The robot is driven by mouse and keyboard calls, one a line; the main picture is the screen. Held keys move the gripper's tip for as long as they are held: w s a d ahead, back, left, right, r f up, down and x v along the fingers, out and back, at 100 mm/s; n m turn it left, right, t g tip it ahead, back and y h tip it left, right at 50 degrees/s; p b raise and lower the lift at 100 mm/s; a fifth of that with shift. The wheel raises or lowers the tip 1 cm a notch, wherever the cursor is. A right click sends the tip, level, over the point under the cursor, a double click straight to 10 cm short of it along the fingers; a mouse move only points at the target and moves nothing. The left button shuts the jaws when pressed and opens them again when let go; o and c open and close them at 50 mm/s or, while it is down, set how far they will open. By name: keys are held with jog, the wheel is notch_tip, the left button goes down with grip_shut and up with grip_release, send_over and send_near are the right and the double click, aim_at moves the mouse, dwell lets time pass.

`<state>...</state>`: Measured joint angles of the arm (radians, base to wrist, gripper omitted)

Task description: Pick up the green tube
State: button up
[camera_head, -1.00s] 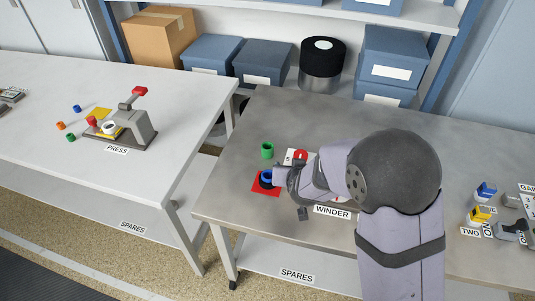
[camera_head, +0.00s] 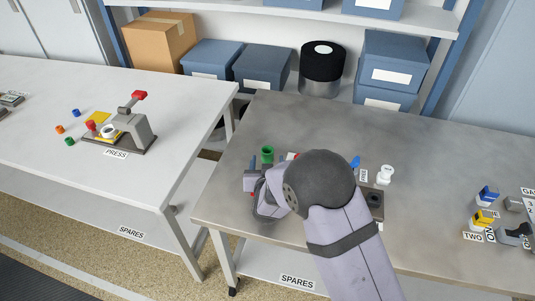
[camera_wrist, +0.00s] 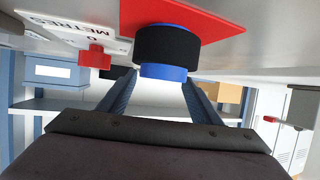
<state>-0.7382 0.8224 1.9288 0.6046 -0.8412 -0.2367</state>
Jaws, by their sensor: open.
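The green tube (camera_head: 267,154) stands upright on the grey table in the head view, just behind my gripper (camera_head: 254,177). It does not show in the wrist view. My gripper is open and empty. In the wrist view its two dark blue fingers (camera_wrist: 158,78) reach toward a blue roll with a black band (camera_wrist: 166,46), which sits on a red square (camera_wrist: 222,18). I cannot tell whether the fingers touch this roll. In the head view my arm hides the roll and nearly all of the red square.
The winder's blue lever (camera_head: 355,161) and a white spool (camera_head: 386,174) stand right of my arm. Blue and yellow blocks (camera_head: 484,216) lie farther right. The press (camera_head: 130,127) is on the separate white table at left. The table behind the green tube is clear.

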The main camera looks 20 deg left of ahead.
aim_at(268, 156)
jog(key=shift+p+x, duration=0.85)
jog(key=shift+x, duration=1.7)
jog(key=shift+c, duration=0.6)
jog(key=c, duration=1)
